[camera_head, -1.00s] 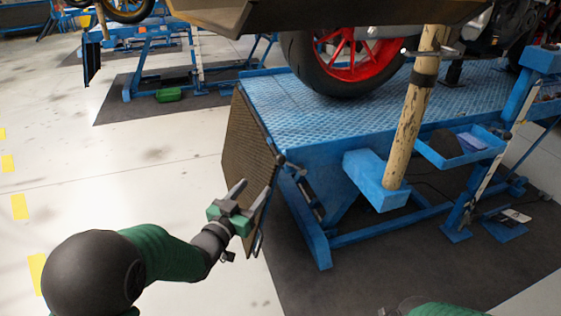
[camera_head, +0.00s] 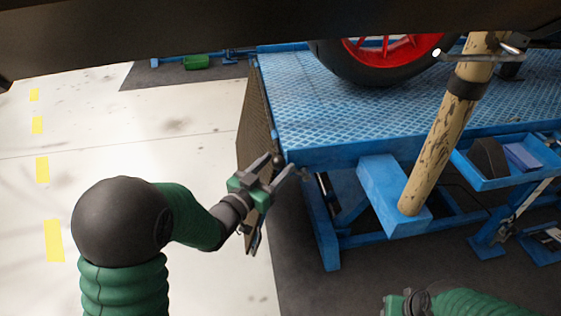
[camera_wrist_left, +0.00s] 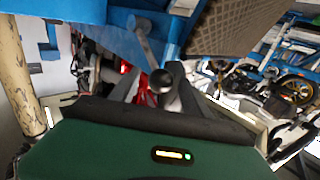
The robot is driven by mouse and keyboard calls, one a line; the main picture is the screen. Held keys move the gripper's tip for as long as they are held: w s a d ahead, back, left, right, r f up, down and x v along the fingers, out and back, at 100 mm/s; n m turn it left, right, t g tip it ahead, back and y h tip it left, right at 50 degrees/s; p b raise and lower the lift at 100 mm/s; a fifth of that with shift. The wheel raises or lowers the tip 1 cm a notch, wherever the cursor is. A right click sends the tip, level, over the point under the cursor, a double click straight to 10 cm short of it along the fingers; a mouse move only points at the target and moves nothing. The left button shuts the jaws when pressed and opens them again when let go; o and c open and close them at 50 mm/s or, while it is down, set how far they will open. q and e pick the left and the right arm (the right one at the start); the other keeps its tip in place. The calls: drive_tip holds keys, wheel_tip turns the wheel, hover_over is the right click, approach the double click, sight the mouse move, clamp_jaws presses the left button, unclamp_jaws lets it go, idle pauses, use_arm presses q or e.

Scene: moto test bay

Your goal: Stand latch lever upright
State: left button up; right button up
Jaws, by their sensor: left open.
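The latch lever is a short dark rod with a round knob (camera_head: 278,159) at the near left corner of the blue lift table. In the left wrist view the knob (camera_wrist_left: 161,82) faces the camera, and its rod (camera_wrist_left: 146,45) runs up to a pivot on the blue frame. My left gripper (camera_head: 282,166) is open, with its fingers on either side of the knob. I cannot tell whether they touch it. My right gripper (camera_head: 404,302) shows only in part at the bottom edge, and its fingers are not clear.
A dark ramp panel (camera_head: 254,125) hangs at the table's left end, close beside my left gripper. The blue lift table (camera_head: 300,100) bears a red-rimmed wheel (camera_head: 385,60). A worn wooden post (camera_head: 440,145) and a blue tray (camera_head: 490,180) stand right. Floor at left is clear.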

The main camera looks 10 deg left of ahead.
use_arm(q)
drive_tip(key=shift+a, duration=0.2)
drive_tip(key=shift+c, duration=1.3)
drive_tip(key=shift+d, duration=0.2)
clamp_jaws()
drive_tip(key=shift+a, duration=0.1)
